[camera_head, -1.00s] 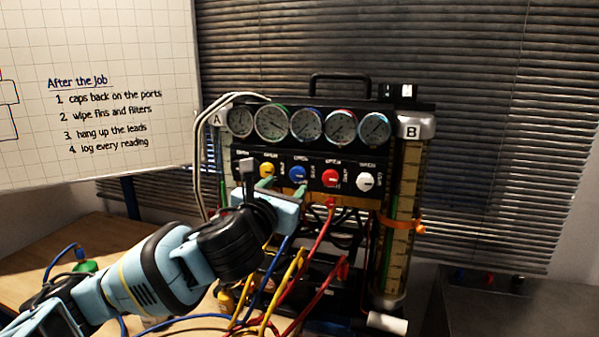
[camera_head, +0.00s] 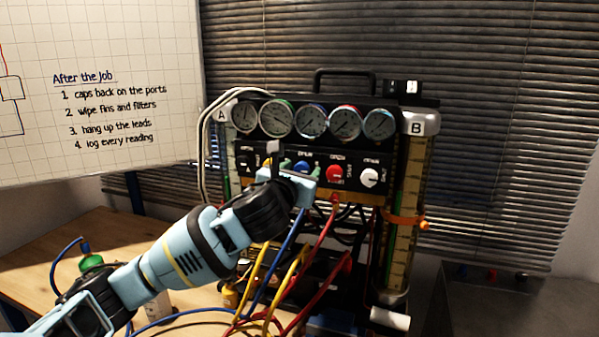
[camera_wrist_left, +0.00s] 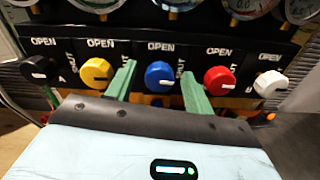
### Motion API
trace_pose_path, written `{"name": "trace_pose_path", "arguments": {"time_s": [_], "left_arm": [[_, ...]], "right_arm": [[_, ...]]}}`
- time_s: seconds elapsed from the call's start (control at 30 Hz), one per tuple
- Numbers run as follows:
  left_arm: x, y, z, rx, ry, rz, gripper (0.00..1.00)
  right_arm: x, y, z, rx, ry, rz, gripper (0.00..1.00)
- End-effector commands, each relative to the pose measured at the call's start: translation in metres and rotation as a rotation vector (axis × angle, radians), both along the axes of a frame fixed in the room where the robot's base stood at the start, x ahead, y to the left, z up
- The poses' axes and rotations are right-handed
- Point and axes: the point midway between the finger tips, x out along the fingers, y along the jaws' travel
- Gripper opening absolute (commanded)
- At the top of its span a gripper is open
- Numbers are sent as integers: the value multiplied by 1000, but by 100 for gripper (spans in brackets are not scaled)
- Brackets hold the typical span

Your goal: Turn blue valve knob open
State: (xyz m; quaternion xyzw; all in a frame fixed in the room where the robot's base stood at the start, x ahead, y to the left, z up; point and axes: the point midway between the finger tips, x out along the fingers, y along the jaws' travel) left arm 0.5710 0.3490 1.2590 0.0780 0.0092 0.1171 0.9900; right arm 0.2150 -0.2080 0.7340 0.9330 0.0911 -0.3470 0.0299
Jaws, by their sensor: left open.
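The blue valve knob (camera_head: 300,166) is in the row of knobs on the gauge panel, partly hidden by my left gripper in the head view. In the left wrist view the blue knob (camera_wrist_left: 158,77) shows clearly, with its white mark pointing right and slightly down, towards the SHUT label. The OPEN label is above it. My left gripper (camera_wrist_left: 159,82) is open, with one green finger on each side of the knob and a visible gap to each. Contact is not visible. My right gripper is not in view.
The yellow knob (camera_wrist_left: 96,72) is just left of the left finger and the red knob (camera_wrist_left: 219,81) just right of the right finger. Black and white knobs are farther out. Gauges (camera_head: 311,121) sit above; coloured hoses (camera_head: 318,240) hang below.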

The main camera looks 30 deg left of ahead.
Motion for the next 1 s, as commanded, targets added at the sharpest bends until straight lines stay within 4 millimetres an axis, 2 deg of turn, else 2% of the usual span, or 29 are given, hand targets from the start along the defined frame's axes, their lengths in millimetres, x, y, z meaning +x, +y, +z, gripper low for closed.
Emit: {"name": "trace_pose_path", "arguments": {"time_s": [0.13,0.47,0.77,1.0], "left_arm": [[0,0,0,0,0,0,52],[0,0,0,0,0,0,9],[0,0,0,-32,-8,0,8],[0,0,0,-158,-37,0,8]], "right_arm": [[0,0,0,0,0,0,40],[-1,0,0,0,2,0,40],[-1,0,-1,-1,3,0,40],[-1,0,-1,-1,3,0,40]]}}
